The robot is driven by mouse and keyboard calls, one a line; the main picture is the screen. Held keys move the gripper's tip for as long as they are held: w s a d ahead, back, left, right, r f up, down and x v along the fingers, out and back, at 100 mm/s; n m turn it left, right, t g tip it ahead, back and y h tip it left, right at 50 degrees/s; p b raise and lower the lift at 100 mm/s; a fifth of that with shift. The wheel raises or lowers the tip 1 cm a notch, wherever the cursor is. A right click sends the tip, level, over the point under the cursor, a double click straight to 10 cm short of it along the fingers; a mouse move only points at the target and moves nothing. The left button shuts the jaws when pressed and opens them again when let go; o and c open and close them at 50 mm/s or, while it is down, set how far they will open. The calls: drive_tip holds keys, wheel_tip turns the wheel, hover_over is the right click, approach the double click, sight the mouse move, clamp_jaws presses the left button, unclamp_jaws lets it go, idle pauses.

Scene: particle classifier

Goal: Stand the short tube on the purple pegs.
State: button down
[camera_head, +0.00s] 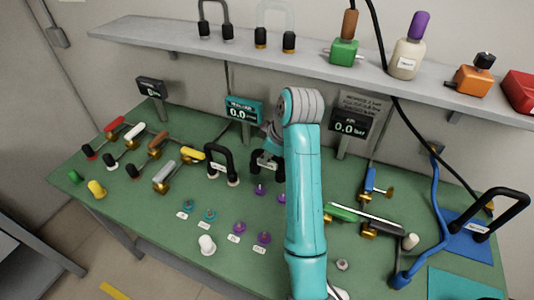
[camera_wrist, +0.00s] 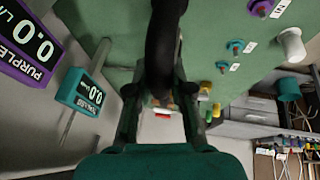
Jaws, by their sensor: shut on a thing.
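My gripper (camera_wrist: 162,98) is shut on a black U-shaped tube (camera_wrist: 168,45), which fills the space between the fingers in the wrist view. In the head view the held tube (camera_head: 256,166) has a white label, and my arm partly hides it. It is upright, behind the purple pegs; whether its ends touch anything is unclear. Two thin purple pegs (camera_head: 259,189) (camera_head: 281,198) stand just in front of it. Two wider purple pegs (camera_head: 239,228) (camera_head: 264,238) with labels are nearer the table's front. One purple peg (camera_wrist: 262,8) shows in the wrist view.
Another black U-shaped tube (camera_head: 221,163) stands left of the held one. Teal pegs (camera_head: 209,214) and a white cylinder (camera_head: 207,245) are at front left. Valves with coloured handles (camera_head: 160,177) lie left; a blue hose (camera_head: 437,200) is right. Displays (camera_head: 244,110) stand behind.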

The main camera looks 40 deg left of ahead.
sight(279, 173)
drive_tip(key=shift+w+d, duration=0.4)
drive_tip(key=shift+d, duration=0.1)
drive_tip(key=shift+a+f, duration=0.1)
drive_tip(key=shift+f, duration=2.75)
drive_tip(key=shift+f, duration=1.75)
drive_tip(key=c, duration=1)
unclamp_jaws()
drive_tip(key=shift+o, duration=0.2)
drive_tip(key=v, duration=0.7)
drive_tip(key=shift+r, duration=0.15)
drive_tip(key=shift+s+r, duration=0.1)
